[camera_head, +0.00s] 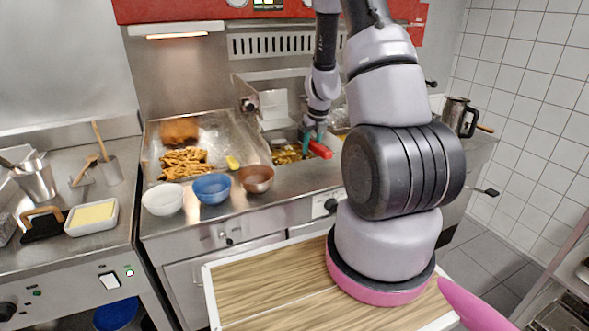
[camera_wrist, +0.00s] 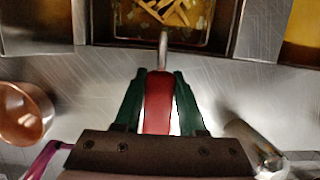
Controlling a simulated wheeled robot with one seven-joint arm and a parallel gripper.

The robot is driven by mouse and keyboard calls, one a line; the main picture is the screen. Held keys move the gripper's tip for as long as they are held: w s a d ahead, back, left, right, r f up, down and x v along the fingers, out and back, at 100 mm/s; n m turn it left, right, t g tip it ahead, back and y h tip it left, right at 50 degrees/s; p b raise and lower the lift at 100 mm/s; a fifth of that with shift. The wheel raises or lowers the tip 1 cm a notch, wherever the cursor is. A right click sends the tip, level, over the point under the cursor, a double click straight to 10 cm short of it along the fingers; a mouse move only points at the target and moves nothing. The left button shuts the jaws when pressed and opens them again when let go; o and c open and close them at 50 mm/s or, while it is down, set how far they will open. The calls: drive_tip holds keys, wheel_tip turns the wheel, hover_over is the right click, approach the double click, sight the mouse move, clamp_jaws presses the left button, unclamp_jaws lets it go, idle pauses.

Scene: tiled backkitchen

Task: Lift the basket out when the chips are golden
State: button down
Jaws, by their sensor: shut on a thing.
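My gripper (camera_head: 312,138) is at the fryer at the back of the counter. Its green fingers are shut on the red basket handle (camera_head: 321,151), with one finger on each side, as the wrist view shows (camera_wrist: 158,100). A metal rod (camera_wrist: 163,48) runs from the handle to the basket (camera_wrist: 122,38). The basket is down in the fryer well. Chips (camera_wrist: 172,14) lie in it, pale yellow to golden. In the head view the chips (camera_head: 287,155) are small and partly hidden by the arm.
Left of the fryer, a metal tray (camera_head: 222,137) holds fried chips (camera_head: 184,162) and a browned piece (camera_head: 179,130). White (camera_head: 162,199), blue (camera_head: 211,188) and copper (camera_head: 256,178) bowls stand along the front edge. A metal pot (camera_head: 455,115) stands at right.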

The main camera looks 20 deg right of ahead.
drive_tip(key=shift+r, duration=4.55)
